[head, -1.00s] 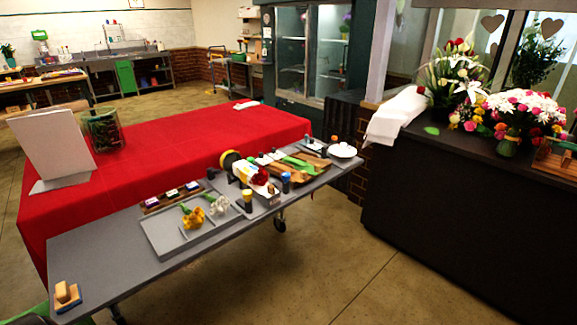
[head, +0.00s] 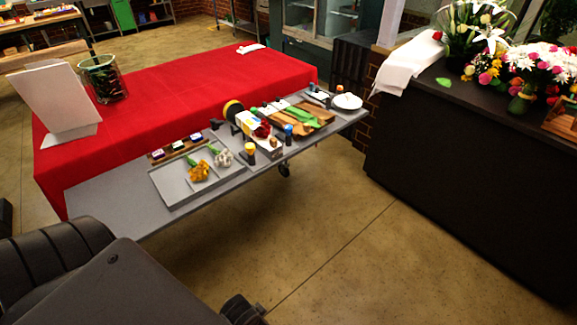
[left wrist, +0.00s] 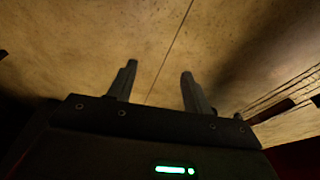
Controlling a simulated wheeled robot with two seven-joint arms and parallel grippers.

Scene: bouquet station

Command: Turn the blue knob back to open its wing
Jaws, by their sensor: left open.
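The blue knob's wing is too small to make out. My left gripper (left wrist: 159,68) shows in the left wrist view with its two fingers apart, nothing between them, above bare floor. It is well away from the knob. My left arm fills the lower left of the head view. My right gripper is not in view.
The grey table (head: 110,190) carries a tray (head: 172,190) with yellow and white flowers, several small blocks, wooden boards and a white bowl (head: 347,101). A red-covered table (head: 180,85) lies behind. A dark counter (head: 450,170) stands right. Floor in front is clear.

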